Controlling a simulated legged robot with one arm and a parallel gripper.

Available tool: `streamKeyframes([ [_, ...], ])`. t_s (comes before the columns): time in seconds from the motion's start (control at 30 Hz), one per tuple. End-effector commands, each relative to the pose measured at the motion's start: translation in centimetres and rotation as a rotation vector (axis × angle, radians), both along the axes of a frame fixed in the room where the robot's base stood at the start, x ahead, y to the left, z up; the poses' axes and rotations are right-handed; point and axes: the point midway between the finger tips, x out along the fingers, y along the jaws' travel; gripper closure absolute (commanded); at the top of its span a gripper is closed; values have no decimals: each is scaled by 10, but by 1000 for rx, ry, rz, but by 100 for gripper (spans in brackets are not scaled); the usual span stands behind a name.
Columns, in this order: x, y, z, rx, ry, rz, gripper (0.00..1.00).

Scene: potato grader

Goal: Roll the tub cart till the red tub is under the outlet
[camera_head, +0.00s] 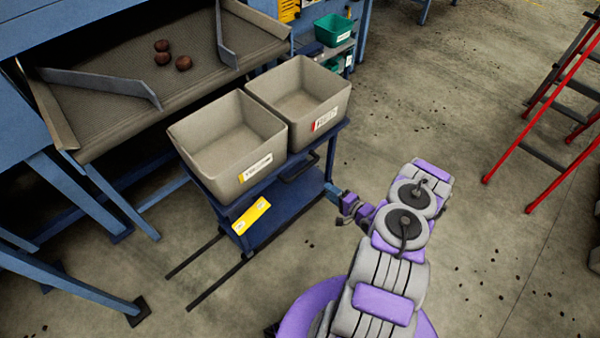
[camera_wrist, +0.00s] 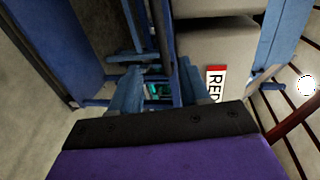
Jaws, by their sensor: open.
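The blue tub cart (camera_head: 262,232) stands beside the grader, carrying two beige tubs. The right tub (camera_head: 318,100) has a label with a red edge; in the wrist view its label reads RED (camera_wrist: 215,85). The left tub (camera_head: 215,150) has a yellow-edged label. The outlet (camera_head: 190,78) seems to be the gap between two metal guides at the tray's front edge; the left tub is closest to it, and the red tub is farther right. My gripper (camera_head: 347,206) is open at the cart's right side. In the wrist view its blue fingers (camera_wrist: 160,92) are apart with a dark bar running between them; contact is unclear.
Several dark potatoes (camera_head: 172,54) lie on the grader's tray (camera_head: 120,62). Two dark rails (camera_head: 220,284) lie on the floor left of the cart. Blue grader legs (camera_head: 75,283) stand at left. A red ladder (camera_head: 545,120) stands at right, with open floor between.

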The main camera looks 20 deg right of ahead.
Motion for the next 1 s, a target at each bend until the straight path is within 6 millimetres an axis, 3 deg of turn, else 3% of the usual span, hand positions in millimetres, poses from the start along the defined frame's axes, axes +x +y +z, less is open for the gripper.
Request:
streamKeyframes([
  [0.17, 16, 6, -5, 0, -1, 4, 54],
  [0.8, 129, 46, -30, -3, -1, 5, 54],
  [1.0, 151, 53, -34, -1, -1, 2, 54],
])
